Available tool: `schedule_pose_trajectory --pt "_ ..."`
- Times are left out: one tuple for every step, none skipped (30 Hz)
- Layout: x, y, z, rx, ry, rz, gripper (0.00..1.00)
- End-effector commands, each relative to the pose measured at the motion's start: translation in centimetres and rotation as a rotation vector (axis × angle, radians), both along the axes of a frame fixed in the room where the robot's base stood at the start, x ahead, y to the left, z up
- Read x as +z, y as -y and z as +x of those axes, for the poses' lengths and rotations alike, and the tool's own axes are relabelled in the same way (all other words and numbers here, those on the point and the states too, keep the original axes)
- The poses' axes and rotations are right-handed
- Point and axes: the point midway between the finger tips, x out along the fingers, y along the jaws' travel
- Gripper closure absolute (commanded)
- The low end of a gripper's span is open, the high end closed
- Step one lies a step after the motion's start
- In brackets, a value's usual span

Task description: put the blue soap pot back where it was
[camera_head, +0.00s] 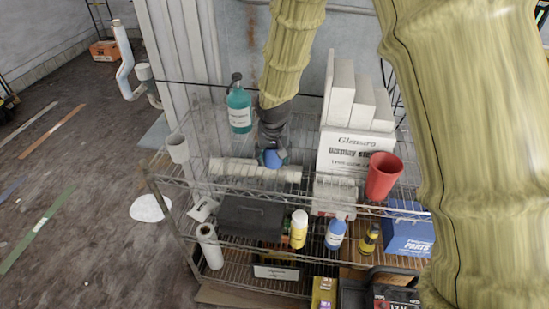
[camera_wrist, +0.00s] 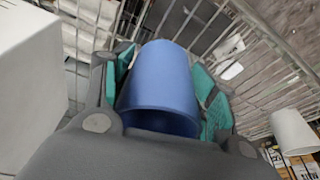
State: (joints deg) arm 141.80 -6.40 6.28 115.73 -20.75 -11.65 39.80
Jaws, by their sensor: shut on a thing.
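The blue soap pot (camera_wrist: 158,85) is held between the two teal-padded fingers of my gripper (camera_wrist: 160,92) in the wrist view, with its open rim facing the palm. In the head view my gripper (camera_head: 271,150) is over the upper wire shelf (camera_head: 215,145), and only a small part of the blue pot (camera_head: 272,159) shows below it. The gripper is shut on the pot. I cannot tell whether the pot touches the shelf.
On the upper shelf stand a teal bottle (camera_head: 239,112), a white cup (camera_head: 177,148), a red cup (camera_head: 383,176) and white boxes (camera_head: 345,150). A white ribbed roll (camera_head: 235,169) lies near the gripper. The lower shelf holds a dark box (camera_head: 250,219) and several bottles.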

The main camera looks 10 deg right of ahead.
Motion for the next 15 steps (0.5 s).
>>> schedule_pose_trajectory --pt "0.0 0.1 0.2 0.0 0.0 0.0 0.7" --pt "0.0 0.2 0.3 0.0 0.0 0.0 0.7" --pt "0.0 0.3 0.5 0.0 0.0 0.0 0.7" --pt "0.0 0.4 0.6 0.0 0.0 0.0 0.7" --pt "0.0 0.6 0.9 0.0 0.0 0.0 0.7" --pt "-0.1 0.7 1.1 0.0 -0.001 0.0 0.7" --pt "-0.5 0.6 1.0 0.0 -0.002 -0.002 0.7" --pt "-0.9 0.6 0.9 0.001 -0.004 -0.002 0.7" --pt "-1.3 0.6 0.9 0.002 -0.003 -0.002 0.7" --pt "-1.6 0.6 0.9 0.002 -0.003 -0.002 0.7" --pt "-2.0 0.6 0.9 0.001 -0.003 -0.002 0.7" --pt "-2.3 0.6 1.0 0.001 -0.003 -0.002 0.7" --pt "-2.6 0.6 1.0 0.002 -0.002 -0.001 0.7" --pt "-2.8 0.6 1.0 0.002 -0.001 -0.001 0.7" --pt "-3.1 0.6 1.0 0.002 -0.001 -0.001 0.7"
